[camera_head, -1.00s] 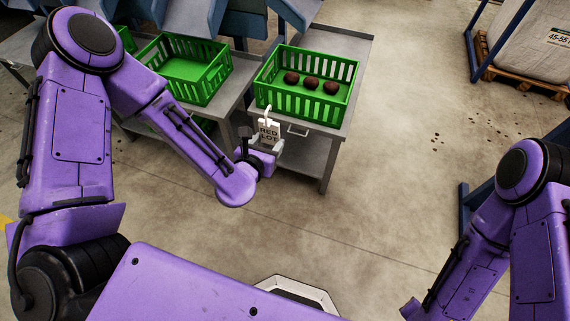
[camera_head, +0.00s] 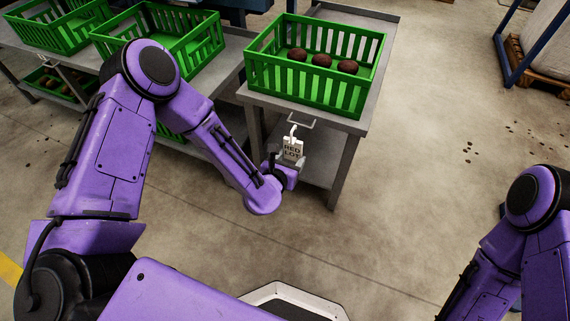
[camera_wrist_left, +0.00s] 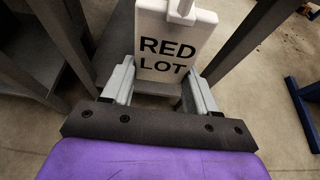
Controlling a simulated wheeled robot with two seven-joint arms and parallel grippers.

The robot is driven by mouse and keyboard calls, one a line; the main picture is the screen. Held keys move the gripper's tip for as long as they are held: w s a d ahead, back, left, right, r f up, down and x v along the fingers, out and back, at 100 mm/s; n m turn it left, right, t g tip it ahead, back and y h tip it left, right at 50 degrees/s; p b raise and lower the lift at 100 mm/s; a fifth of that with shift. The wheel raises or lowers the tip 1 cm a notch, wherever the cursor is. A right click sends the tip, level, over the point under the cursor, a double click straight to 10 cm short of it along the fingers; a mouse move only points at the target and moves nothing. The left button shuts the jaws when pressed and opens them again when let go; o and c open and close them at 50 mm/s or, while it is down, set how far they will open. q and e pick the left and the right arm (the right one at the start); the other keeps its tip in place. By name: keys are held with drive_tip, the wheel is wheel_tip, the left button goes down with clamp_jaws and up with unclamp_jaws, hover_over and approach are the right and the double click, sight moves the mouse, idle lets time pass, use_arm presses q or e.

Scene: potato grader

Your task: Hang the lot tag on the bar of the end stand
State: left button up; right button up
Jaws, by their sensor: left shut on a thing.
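The lot tag (camera_head: 292,150) is a white plate lettered RED LOT with a white hook on top. It stands upright in my left gripper (camera_head: 289,168), which is shut on its lower part. The left wrist view shows the tag (camera_wrist_left: 174,45) large between the fingers (camera_wrist_left: 158,88); its hook is cut off at the top. The end stand (camera_head: 340,150) is a grey metal table with a small bar (camera_head: 303,122) on its front edge. The hook's top shows just below the bar; I cannot tell the gap in depth. My right gripper is out of view.
A green crate (camera_head: 310,92) with three dark red potatoes sits on the end stand. More green crates (camera_head: 185,50) stand on a grey table to the left. The floor to the right of the stand is clear.

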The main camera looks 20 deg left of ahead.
use_arm(q)
drive_tip(key=b+x, duration=0.1)
drive_tip(key=x, duration=0.4)
drive_tip(key=shift+w+d+r+b, duration=0.1)
drive_tip(key=shift+w+r+b, duration=0.05)
drive_tip(key=shift+r+b, duration=0.15)
drive_tip(key=o, duration=1.1)
drive_tip(key=shift+o, duration=0.2)
